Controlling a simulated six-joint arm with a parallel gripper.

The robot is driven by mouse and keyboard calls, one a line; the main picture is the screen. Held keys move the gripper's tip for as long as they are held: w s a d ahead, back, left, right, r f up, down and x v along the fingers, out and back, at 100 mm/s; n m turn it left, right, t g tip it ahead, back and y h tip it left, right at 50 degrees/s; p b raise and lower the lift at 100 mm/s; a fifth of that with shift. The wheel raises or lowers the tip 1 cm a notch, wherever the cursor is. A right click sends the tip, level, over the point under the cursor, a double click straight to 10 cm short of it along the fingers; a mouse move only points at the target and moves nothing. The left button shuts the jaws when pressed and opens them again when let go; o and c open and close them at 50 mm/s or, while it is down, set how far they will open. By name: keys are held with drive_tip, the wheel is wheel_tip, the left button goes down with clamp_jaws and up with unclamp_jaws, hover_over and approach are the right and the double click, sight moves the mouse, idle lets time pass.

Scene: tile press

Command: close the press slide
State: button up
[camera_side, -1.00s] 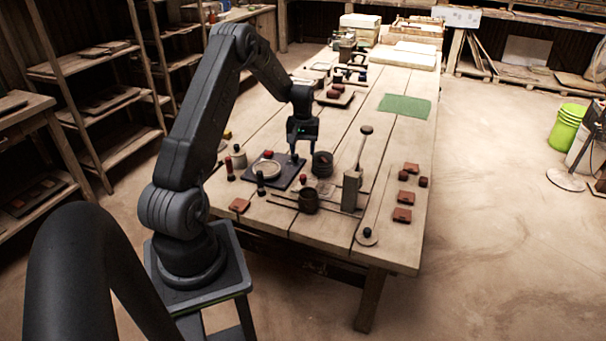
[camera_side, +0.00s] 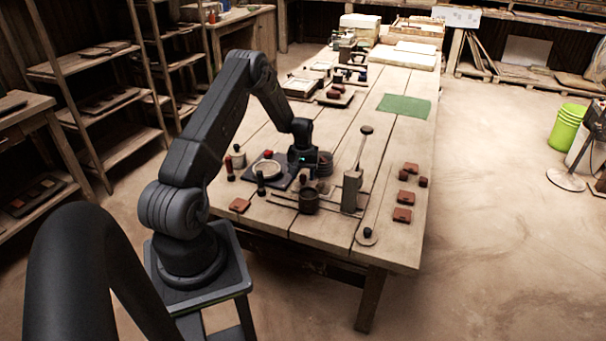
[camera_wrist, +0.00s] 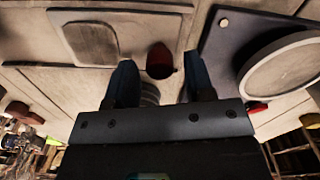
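The press stands near the table's front, with an upright grey post (camera_side: 352,190) and a lever (camera_side: 365,145). Low rails (camera_side: 285,203) run left from the post, with a dark cup-like cylinder (camera_side: 309,201) beside them. I cannot tell which part is the slide. My gripper (camera_side: 305,170) is low over the table, between a dark plate with a pale round dish (camera_side: 268,169) and a dark ribbed cylinder (camera_side: 324,168). In the wrist view its fingers (camera_wrist: 159,84) are apart. A grey banded cylinder (camera_wrist: 150,93) and a dark red knob (camera_wrist: 160,60) show in the gap; contact is unclear.
In the wrist view the dark plate (camera_wrist: 222,55) is close on the right, and a pale plate with a dark oval (camera_wrist: 92,42) lies left. Red-brown tiles (camera_side: 402,215) lie on the right. A green mat (camera_side: 404,106) lies farther back. A small round knob-topped disc (camera_side: 366,237) sits at the front.

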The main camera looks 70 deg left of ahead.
sight(323, 188)
clamp_jaws()
drive_tip(key=w+d, duration=0.5)
idle(0.4)
drive_tip(key=shift+o, duration=0.6)
unclamp_jaws()
wheel_tip(323, 188, up, 14)
